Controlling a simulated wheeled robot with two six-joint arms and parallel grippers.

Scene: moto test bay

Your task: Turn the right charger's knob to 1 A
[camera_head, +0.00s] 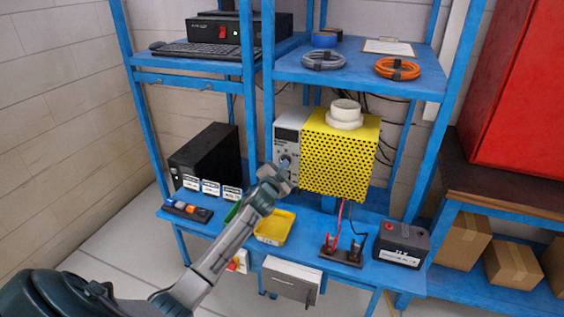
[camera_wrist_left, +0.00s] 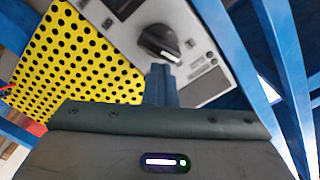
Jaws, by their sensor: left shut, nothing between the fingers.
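The right charger is a yellow perforated box (camera_head: 342,155) with a pale grey front panel (camera_head: 289,137) on its left side, standing on the blue bench. Its panel also shows in the left wrist view (camera_wrist_left: 200,18). The black knob (camera_wrist_left: 160,42) sits on that panel, its pointer ridge lying aslant; I cannot read the scale marks. My left gripper (camera_head: 285,167) is in front of the lower panel. In the left wrist view its fingers (camera_wrist_left: 160,80) are shut and empty, with the tips just below the knob; whether they touch it is unclear. My right gripper is not in view.
A black unit (camera_head: 207,152) stands left on the bench. A yellow tray (camera_head: 274,228), a stand with red and black clamps (camera_head: 341,249) and a dark battery (camera_head: 402,243) lie along the front. Blue rack posts (camera_head: 268,80) rise close to the charger. A white round part (camera_head: 345,114) tops it.

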